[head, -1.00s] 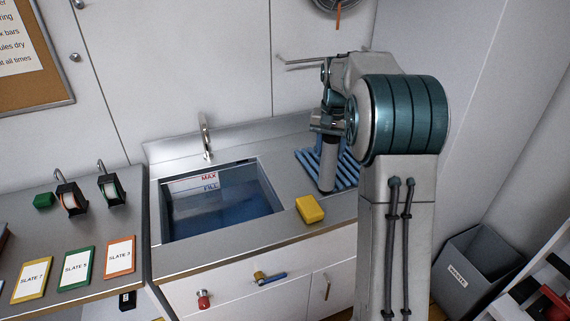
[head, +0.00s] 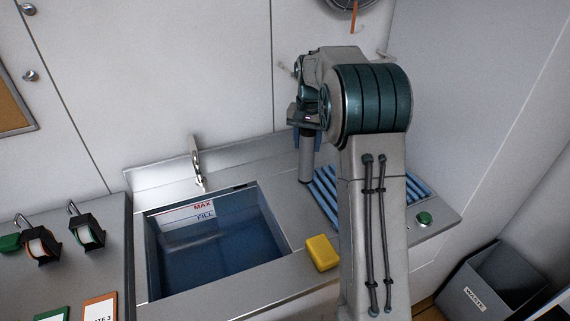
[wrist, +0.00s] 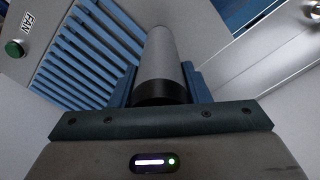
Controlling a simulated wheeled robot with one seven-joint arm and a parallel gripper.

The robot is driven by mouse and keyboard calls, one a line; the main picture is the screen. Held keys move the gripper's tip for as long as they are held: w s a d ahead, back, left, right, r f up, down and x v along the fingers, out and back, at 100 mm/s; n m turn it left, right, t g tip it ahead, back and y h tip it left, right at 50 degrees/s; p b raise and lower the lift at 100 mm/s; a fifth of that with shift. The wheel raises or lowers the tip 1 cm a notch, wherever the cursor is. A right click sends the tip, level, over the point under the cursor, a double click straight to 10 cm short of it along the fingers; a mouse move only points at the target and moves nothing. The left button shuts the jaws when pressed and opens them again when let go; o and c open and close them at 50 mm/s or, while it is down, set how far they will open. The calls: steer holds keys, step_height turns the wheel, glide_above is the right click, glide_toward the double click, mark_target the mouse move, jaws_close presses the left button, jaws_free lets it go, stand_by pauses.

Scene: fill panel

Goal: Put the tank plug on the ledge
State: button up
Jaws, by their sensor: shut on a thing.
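My gripper (head: 306,143) is shut on a grey cylinder (head: 306,168) with a black band, which I take to be the tank plug. The cylinder (wrist: 164,55) points away from my gripper in the wrist view, between the blue fingers. In the head view it hangs upright by the left end of the blue slatted rack, right of the tank (head: 270,230). I cannot tell if its lower end touches the counter. The steel counter strip (head: 278,268) edges the tank; I cannot tell which part is the ledge.
A yellow block (head: 322,253) sits right of the tank's front corner. The blue slatted rack (head: 325,198) lies behind my arm. A faucet (head: 197,165) stands behind the tank. A green button (head: 424,218) is at the counter's right. A grey waste bin (head: 495,278) stands at right.

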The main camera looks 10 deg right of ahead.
steer(key=w+a+f+p, duration=0.2)
steer(key=w+a+f, duration=0.2)
steer(key=f, duration=0.4)
steer(key=shift+a+p, duration=0.4)
steer(key=shift+a, duration=0.5)
steer(key=shift+w+f, duration=0.1)
steer(key=shift+f, duration=0.1)
steer(key=o, duration=1.2)
